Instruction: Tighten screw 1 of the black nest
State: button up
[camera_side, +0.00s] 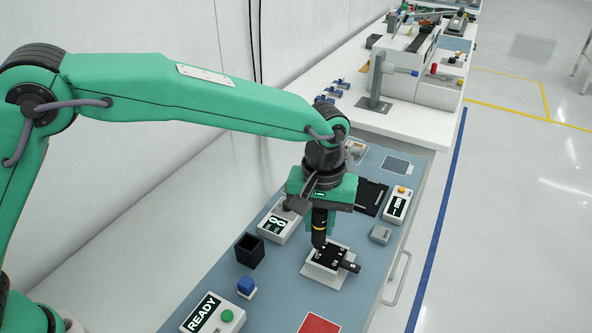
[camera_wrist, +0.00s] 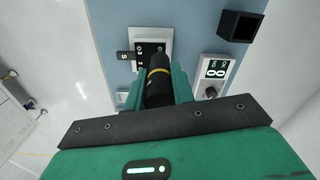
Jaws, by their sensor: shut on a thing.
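The black nest (camera_side: 334,254) sits on a white block (camera_side: 322,275) on the blue-grey bench top; it also shows in the wrist view (camera_wrist: 137,56). My gripper (camera_side: 320,205) is shut on a black cylindrical driver with a yellow band (camera_side: 319,228), held nearly upright. The driver's lower end is over or on the left part of the nest in the side view. In the wrist view the driver (camera_wrist: 158,82) covers part of the nest. The screw under the tip is hidden, and I cannot tell whether the tip touches it.
A black open box (camera_side: 250,251) stands left of the nest. A display unit (camera_side: 278,225) is behind, and a READY panel with a green button (camera_side: 213,316) is in front. A blue-topped block (camera_side: 246,287), a red plate (camera_side: 319,324) and a grey block (camera_side: 381,234) stand nearby.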

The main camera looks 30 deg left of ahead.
jog(key=shift+f, duration=0.7)
dwell(1.3)
jog(key=shift+r, duration=0.15)
jog(key=shift+r, duration=2)
